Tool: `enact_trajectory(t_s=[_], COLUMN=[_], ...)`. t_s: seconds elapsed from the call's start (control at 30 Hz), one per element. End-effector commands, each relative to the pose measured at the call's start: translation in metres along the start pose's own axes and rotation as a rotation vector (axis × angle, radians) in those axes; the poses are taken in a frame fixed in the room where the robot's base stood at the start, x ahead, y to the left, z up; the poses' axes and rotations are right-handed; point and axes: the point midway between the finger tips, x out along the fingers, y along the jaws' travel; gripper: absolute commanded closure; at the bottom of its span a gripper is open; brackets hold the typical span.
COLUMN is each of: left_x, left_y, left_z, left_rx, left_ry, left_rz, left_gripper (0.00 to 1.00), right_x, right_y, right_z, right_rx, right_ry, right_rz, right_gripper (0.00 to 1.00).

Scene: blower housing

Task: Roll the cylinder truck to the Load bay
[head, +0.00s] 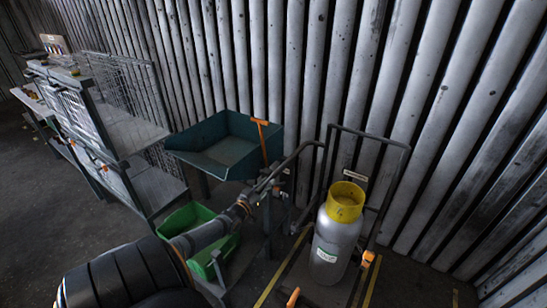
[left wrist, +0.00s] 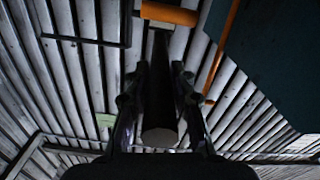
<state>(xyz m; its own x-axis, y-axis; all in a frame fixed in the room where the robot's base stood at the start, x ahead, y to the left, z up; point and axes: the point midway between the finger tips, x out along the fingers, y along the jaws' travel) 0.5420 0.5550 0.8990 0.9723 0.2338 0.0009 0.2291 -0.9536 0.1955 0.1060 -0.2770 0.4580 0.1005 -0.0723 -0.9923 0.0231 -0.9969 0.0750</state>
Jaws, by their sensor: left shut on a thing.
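The cylinder truck (head: 385,141) is a dark tubular frame in the head view, standing near the corrugated wall. It carries a grey gas cylinder (head: 331,245) with a yellow collar, which looks upright. My left gripper (head: 279,178) is at a handle bar reaching out from the left of the truck. In the left wrist view my left gripper (left wrist: 157,100) is shut on the truck handle (left wrist: 160,132), a dark bar whose round end shows between the fingers. My right gripper is not in view. No Load bay label is readable.
Yellow floor lines (head: 270,285) run beside the truck. A teal tray on a stand (head: 225,145) and a green bin (head: 190,217) are close by my left arm. Wire-mesh shelving (head: 128,90) stands at left. The corrugated wall (head: 300,60) closes off the back.

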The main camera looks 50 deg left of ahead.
Motion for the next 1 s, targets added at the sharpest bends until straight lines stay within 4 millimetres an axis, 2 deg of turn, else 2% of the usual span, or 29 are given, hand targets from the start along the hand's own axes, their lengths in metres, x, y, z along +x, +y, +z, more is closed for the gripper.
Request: enact_trajectory(t_s=[0.2,0.67,0.7,0.83,1.0], left_x=[-0.0006,-0.0006,-0.0006,-0.0005,-0.0003], left_y=[-0.0118,-0.0144,-0.0144,-0.0142,-0.0140], left_z=[-0.0005,-0.0015,-0.0015,-0.0017,-0.0021], left_rx=[0.001,0.000,0.000,0.000,0.000], left_ry=[-0.003,-0.003,-0.003,-0.003,-0.002], left_rz=[-0.001,-0.001,-0.001,-0.001,0.000], left_gripper=[1.00,1.00,0.72,0.55,0.53], right_x=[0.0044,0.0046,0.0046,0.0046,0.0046], right_y=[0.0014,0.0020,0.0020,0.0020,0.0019], right_z=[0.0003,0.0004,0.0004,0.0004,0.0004], right_rx=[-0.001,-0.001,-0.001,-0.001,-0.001], right_ry=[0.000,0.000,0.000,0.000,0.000], right_rz=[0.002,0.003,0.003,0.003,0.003], right_gripper=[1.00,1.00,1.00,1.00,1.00])
